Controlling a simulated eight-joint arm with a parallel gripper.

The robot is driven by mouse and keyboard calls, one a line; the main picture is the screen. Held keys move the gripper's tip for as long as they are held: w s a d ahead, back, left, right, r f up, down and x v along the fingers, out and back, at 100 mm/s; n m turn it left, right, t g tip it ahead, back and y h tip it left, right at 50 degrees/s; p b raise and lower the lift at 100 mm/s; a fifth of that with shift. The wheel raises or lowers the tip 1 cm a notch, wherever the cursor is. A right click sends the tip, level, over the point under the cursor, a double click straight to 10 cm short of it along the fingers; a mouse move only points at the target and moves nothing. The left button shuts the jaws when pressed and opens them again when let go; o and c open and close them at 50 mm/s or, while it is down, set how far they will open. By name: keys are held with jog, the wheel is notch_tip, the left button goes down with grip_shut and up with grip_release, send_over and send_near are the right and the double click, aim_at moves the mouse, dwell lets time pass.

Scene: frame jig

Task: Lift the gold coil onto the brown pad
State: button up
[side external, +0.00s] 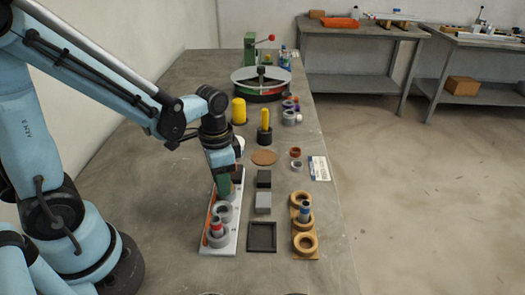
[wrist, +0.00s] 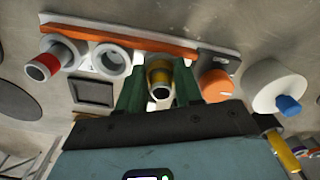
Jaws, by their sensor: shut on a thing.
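The gold coil (wrist: 159,78) shows in the wrist view between the two green fingers of my gripper (wrist: 160,88), which is shut on it. In the side external view my gripper (side external: 223,188) points down over the far part of a white board (side external: 222,247) with an orange strip, and the coil is hidden there. I cannot tell whether the coil still touches the board. The brown pad (side external: 264,157) is a flat round disc on the table, beyond and to the right of my gripper. Its top is bare.
Grey rings stand on the board, one holding a red-topped piece (side external: 216,228). To the right are a black tray (side external: 262,248), grey block (side external: 263,203), black block (side external: 264,179) and wooden rack (side external: 303,243). Yellow cylinders (side external: 239,111) and a turntable (side external: 250,76) stand farther back.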

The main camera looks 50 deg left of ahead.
jog(key=shift+r, duration=0.15)
jog(key=shift+r, duration=0.8)
jog(key=s+d+r, duration=0.3)
jog(key=d+r, duration=0.2)
jog(key=r, duration=0.1)
jog(key=s+d+r, duration=0.2)
jog(key=d+r, duration=0.3)
jog(key=r, duration=0.2)
jog(key=shift+s+r, duration=0.3)
jog(key=shift+s, duration=0.1)
jog(key=shift+w, duration=0.1)
